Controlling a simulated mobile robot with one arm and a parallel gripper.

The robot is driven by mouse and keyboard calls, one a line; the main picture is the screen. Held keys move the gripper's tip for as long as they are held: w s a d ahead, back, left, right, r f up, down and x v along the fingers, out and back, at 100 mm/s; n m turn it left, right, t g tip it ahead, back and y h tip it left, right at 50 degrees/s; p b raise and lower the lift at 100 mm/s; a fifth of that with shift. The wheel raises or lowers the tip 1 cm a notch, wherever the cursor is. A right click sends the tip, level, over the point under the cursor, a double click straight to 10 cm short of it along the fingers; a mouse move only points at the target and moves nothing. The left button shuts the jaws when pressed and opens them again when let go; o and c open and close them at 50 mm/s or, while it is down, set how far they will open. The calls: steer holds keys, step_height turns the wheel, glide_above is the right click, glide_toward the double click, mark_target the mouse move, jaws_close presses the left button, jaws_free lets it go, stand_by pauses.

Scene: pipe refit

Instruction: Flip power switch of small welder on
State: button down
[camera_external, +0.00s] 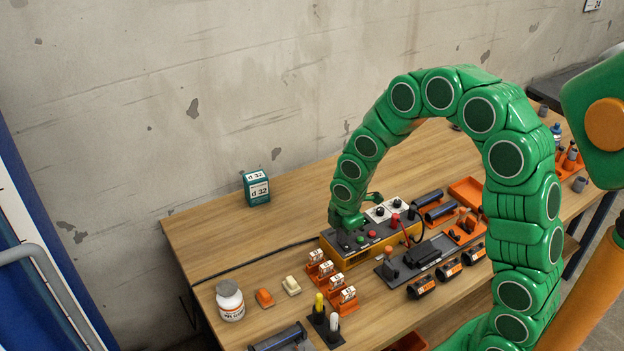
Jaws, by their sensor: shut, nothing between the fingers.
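A yellow box with a dark top panel (347,262), which looks like the small welder, stands on the wooden table. Its top carries a green button, a red button (372,234) and small dark knobs or switches. My green arm arches over the table and comes down from above at the left part of this panel. My gripper (345,229) is shut and empty, right at or just above the panel. Its fingertips are small here, and I cannot tell whether they touch a switch. The power switch and its position cannot be made out.
A dark tray with a handled tool (423,254) lies in front of the box. Orange labelled holders (320,264), a white jar (230,301) and orange trays (467,191) stand around. A black cable (255,262) runs left. The table's back left is mostly clear around a green box (257,188).

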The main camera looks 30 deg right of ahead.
steer(key=shift+s, duration=0.85)
steer(key=shift+r, duration=0.1)
step_height(320, 180, up, 14)
steer(key=s, duration=0.2)
stand_by(0.4)
stand_by(0.4)
steer(key=s+d+r+m+g, duration=0.1)
steer(key=s+d+r+m, duration=0.15)
steer(key=s+m, duration=0.55)
steer(key=s+d+r+m+g, duration=0.15)
steer(key=s+d+m, duration=0.25)
steer(key=s, duration=0.8)
steer(key=s+d+r+m+g, duration=0.1)
steer(key=s+d+r+m, duration=0.2)
steer(key=s+m, duration=0.45)
steer(key=n+t, duration=0.4)
steer(key=n, duration=1.6)
glide_above(347, 247)
step_height(347, 247, down, 7)
steer(key=shift+m, duration=0.25)
steer(key=shift+w+f, duration=0.3)
steer(key=shift+f, duration=2.05)
steer(key=shift+w+f, duration=0.35)
steer(key=shift+f, duration=1.95)
steer(key=shift+w+f, duration=0.3)
steer(key=shift+f, duration=2.05)
